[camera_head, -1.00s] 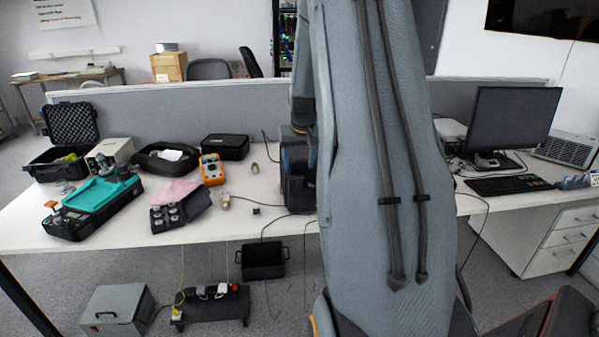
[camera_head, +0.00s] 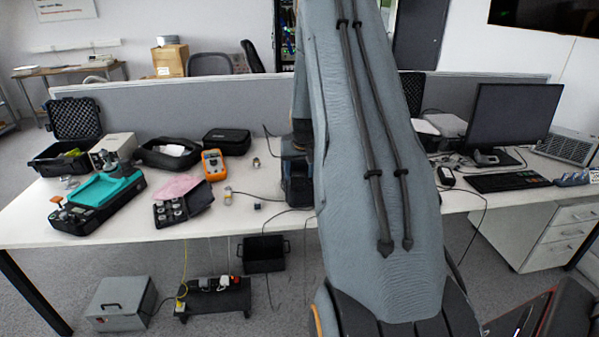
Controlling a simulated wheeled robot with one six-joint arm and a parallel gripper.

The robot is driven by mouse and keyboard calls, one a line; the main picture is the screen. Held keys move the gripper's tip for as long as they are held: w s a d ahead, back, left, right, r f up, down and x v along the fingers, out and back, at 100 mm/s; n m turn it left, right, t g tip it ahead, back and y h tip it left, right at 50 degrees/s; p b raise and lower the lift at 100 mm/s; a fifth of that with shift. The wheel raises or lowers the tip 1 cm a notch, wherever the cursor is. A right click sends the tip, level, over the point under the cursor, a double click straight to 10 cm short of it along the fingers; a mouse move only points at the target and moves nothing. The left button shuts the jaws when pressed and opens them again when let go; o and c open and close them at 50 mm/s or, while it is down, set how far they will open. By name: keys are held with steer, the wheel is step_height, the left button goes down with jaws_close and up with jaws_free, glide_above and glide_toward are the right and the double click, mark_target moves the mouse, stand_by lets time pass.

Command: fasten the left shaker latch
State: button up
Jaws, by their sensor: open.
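A low black unit with a teal top (camera_head: 104,190) lies at the left of the white table (camera_head: 230,228); it may be the shaker, but I cannot tell for sure. Its latches are too small to make out. My grey arm (camera_head: 375,200) fills the middle of the view and hides part of the table. My gripper does not show clearly in this view. A dark, bluish block shape (camera_head: 298,188) shows at the arm's left edge, partly hidden; I cannot tell what it is.
A monitor (camera_head: 512,122) stands at right. A grey partition (camera_head: 200,108) runs behind.

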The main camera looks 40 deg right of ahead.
steer(key=shift+c, duration=0.5)
steer(key=c, duration=1)
steer(key=shift+o, duration=0.3)
steer(key=shift+w+d+r+g+y+b, duration=0.15)
steer(key=shift+w+g+y+b, duration=0.15)
steer(key=shift+g, duration=0.2)
steer(key=shift+w+d+f+g+y+b, duration=0.1)
steer(key=shift+w+g+y+b, duration=0.15)
steer(key=shift+g, duration=0.25)
steer(key=shift+r+g+y, duration=0.2)
steer(key=shift+g+y, duration=0.05)
steer(key=shift+g, duration=0.15)
steer(key=o, duration=1)
steer(key=shift+o, duration=0.2)
steer(key=shift+r, duration=0.1)
